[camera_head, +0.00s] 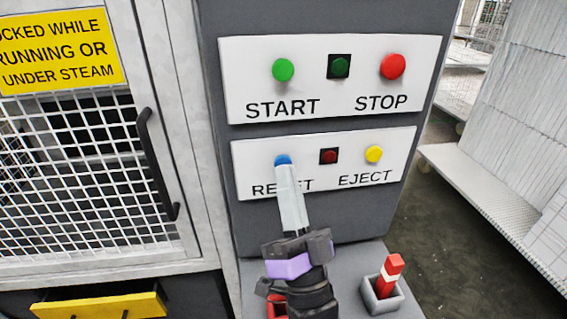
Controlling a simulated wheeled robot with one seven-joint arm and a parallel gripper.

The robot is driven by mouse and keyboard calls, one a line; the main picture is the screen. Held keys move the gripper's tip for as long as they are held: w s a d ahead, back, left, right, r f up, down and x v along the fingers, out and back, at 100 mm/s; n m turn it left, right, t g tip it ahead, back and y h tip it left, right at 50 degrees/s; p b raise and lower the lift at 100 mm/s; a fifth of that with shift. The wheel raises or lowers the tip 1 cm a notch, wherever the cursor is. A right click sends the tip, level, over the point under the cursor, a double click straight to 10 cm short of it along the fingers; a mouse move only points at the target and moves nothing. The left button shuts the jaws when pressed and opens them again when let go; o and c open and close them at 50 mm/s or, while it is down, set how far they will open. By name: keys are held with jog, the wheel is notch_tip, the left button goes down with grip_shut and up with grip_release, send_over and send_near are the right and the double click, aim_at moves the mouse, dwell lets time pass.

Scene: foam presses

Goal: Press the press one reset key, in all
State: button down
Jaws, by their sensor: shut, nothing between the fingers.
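The blue reset key (283,159) sits at the left of the lower white panel (409,150), above the word RESET. My gripper (284,170) is shut, with nothing between its fingers. Its fingertips reach up to the lower edge of the blue key and cover part of it and the middle of its label. I cannot tell whether they touch the key or whether it is pushed in.
A yellow EJECT key (374,154) and a dark red lamp (328,156) share the panel. Above are a green START key (283,69), a green lamp (339,66) and a red STOP key (393,67). A mesh door (75,175) with a black handle (155,165) stands left. A red-and-white piece (390,273) stands in a grey holder.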

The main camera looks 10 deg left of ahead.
jog(key=shift+s+d, duration=0.15)
jog(key=shift+s, duration=0.3)
jog(key=s, duration=0.2)
jog(key=s+d+p, duration=0.1)
jog(key=s, duration=0.1)
jog(key=shift+s+d, duration=0.15)
jog(key=shift+s, duration=0.25)
dwell(0.6)
jog(key=s+d+f+n+g+h, duration=0.4)
jog(key=s+d+f+n+g, duration=0.1)
jog(key=s+d+f, duration=0.8)
jog(key=s+d+f+m+g+h, duration=0.1)
jog(key=s+d+f+g+h, duration=0.1)
jog(key=s, duration=0.6)
jog(key=s+d+f+m+g+h, duration=0.1)
jog(key=s+d+f+g+h, duration=0.2)
jog(key=s+d+f, duration=0.3)
jog(key=s+d+h, duration=0.1)
jog(key=s, duration=0.1)
jog(key=shift+s+f, duration=0.35)
